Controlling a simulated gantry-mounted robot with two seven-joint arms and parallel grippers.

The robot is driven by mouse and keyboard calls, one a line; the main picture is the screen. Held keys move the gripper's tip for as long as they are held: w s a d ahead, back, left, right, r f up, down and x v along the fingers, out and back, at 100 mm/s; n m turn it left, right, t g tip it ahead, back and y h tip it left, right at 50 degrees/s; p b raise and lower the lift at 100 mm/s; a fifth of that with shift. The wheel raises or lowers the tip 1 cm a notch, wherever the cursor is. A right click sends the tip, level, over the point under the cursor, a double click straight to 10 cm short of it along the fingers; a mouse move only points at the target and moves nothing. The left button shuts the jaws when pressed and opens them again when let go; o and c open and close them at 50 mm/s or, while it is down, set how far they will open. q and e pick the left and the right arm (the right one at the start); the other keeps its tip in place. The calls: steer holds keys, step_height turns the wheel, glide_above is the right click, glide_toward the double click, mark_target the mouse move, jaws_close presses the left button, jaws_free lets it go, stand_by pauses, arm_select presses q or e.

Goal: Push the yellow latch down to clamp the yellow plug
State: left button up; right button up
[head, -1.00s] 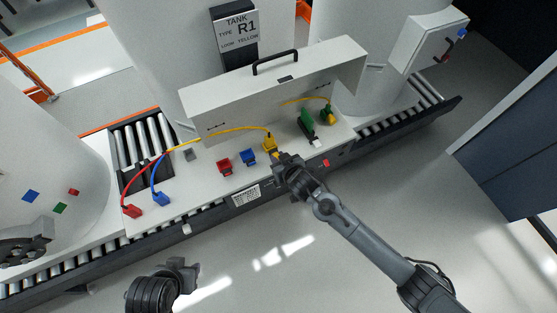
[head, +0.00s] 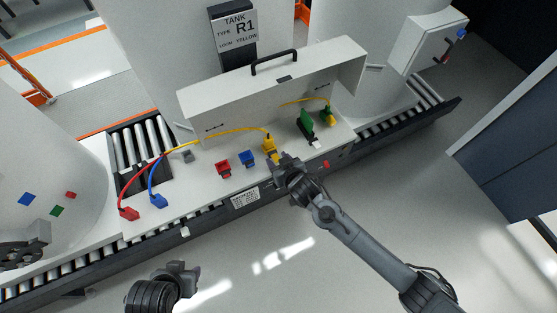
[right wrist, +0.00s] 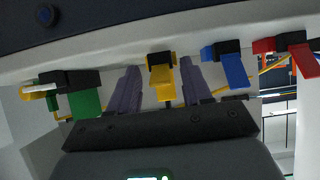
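The yellow latch (head: 270,144) and its socket stand on the white panel at the end of a yellow cable (head: 215,136). My right gripper (head: 281,161) is just in front of them and partly hides them. In the right wrist view the yellow latch (right wrist: 164,77) shows between the two fingers of the right gripper (right wrist: 161,88), which are spread apart; I cannot tell whether they touch it. The yellow plug is not clearly separable from the latch and socket. My left gripper (head: 183,277) is low at the left, away from the panel; its fingers are unclear.
A blue socket (head: 247,158) and a red socket (head: 222,169) stand left of the yellow one, a green latch (head: 306,118) to its right. Loose red (head: 129,214) and blue (head: 159,201) plugs lie at the left. A white cover with a handle (head: 274,62) rises behind.

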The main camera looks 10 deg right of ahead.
steer(key=shift+s+d+r, duration=0.15)
steer(key=shift+s+r, duration=0.15)
steer(key=shift+s, duration=0.2)
steer(key=v, duration=0.9)
steer(key=shift+s+r, duration=0.15)
steer(key=shift+s, duration=0.1)
steer(key=shift+d, duration=0.1)
